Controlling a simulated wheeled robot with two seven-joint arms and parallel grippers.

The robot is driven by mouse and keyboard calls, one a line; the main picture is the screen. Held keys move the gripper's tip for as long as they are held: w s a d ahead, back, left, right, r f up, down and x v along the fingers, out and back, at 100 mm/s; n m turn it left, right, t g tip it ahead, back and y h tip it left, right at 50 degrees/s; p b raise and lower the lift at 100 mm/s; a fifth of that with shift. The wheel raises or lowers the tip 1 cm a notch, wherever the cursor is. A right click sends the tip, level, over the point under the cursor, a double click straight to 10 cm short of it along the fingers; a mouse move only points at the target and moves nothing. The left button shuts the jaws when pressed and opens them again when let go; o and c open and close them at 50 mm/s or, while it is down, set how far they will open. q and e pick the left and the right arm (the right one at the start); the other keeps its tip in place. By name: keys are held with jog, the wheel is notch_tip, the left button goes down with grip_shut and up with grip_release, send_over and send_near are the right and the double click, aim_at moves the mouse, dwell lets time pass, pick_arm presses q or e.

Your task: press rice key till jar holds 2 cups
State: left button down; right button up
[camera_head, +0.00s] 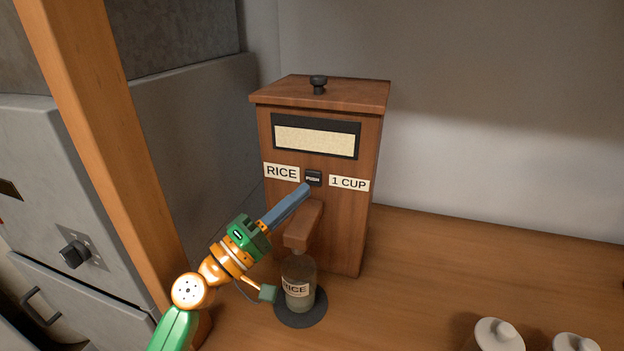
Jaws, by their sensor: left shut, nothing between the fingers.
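The wooden rice dispenser (342,225) stands against the wall, with a window showing pale rice and labels "RICE" and "1 CUP". Its small black key (313,178) sits between the labels. My left gripper (305,188) is shut and empty, its fingertips just below the key; I cannot tell whether they touch it. A glass jar (299,272) labelled "RICE" stands upright on a dark round base (302,318) under the wooden spout (303,232). The jar looks cloudy, with a paler lower part; its exact fill is unclear. My right gripper is out of view.
White lidded containers (497,335) stand at the bottom right edge. An orange wooden post (105,135) and a grey appliance with a knob (73,254) are at the left. The wooden counter (450,255) right of the dispenser is clear.

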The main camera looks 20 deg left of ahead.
aim_at(318, 174)
pick_arm(q)
jog(key=shift+w+f+b, duration=0.15)
jog(key=shift+w+b, duration=0.15)
jog(key=shift+w, duration=0.55)
jog(key=shift+w+d, duration=0.15)
jog(key=shift+w, duration=0.2)
jog(key=shift+s, duration=0.1)
dwell(0.4)
dwell(0.6)
jog(key=shift+w+b, duration=0.35)
jog(key=shift+w, duration=0.15)
jog(key=shift+w+b, duration=0.3)
jog(key=shift+b, duration=0.05)
dwell(0.4)
jog(key=shift+s, duration=0.75)
